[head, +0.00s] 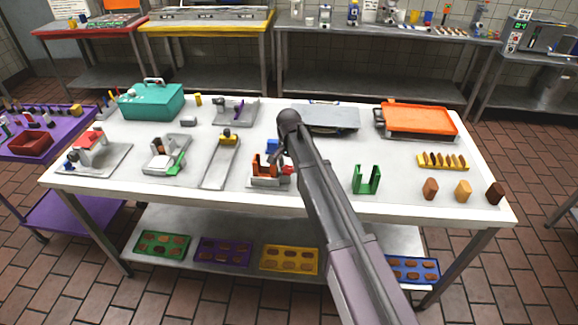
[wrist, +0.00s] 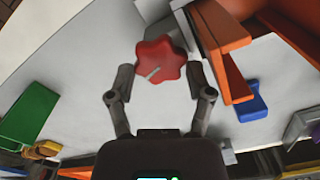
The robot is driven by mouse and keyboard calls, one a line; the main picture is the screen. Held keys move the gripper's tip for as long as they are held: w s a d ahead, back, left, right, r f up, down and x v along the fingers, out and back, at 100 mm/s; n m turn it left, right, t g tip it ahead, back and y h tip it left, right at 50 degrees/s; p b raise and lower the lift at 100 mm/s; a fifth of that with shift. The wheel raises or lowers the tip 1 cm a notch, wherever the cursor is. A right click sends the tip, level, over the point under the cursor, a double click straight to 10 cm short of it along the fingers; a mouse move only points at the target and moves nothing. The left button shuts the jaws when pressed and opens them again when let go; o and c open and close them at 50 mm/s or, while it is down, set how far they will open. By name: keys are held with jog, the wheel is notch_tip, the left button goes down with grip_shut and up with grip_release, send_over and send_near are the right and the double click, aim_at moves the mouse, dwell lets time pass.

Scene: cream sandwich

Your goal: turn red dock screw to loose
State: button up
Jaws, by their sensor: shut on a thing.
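The red dock screw (wrist: 162,62) is a red star-shaped knob with a pale line on its face. It shows in the wrist view, at the upper middle. My gripper (wrist: 162,88) is shut on the knob, with one finger on each side of it. The screw sits at the side of an orange and grey dock (head: 267,167) near the front edge of the table. In the head view only a small part of the red screw (head: 288,169) shows. My arm hides most of the gripper there.
The white table (head: 330,197) holds a blue block (wrist: 252,102) by the dock and a green U-shaped holder (head: 366,180) to the right. A grey ramp fixture (head: 221,162) stands to the left. An orange tray (head: 419,118) is at the back right. Bare tabletop lies around the holder.

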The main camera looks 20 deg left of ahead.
jog(key=n, duration=0.6)
jog(key=shift+s+a, duration=0.1)
jog(key=n, duration=0.6)
jog(key=shift+a, duration=0.1)
jog(key=shift+s+n, duration=0.1)
jog(key=shift+n, duration=0.2)
jog(key=o, duration=1.1)
jog(key=shift+o, duration=0.2)
jog(key=shift+r, duration=0.15)
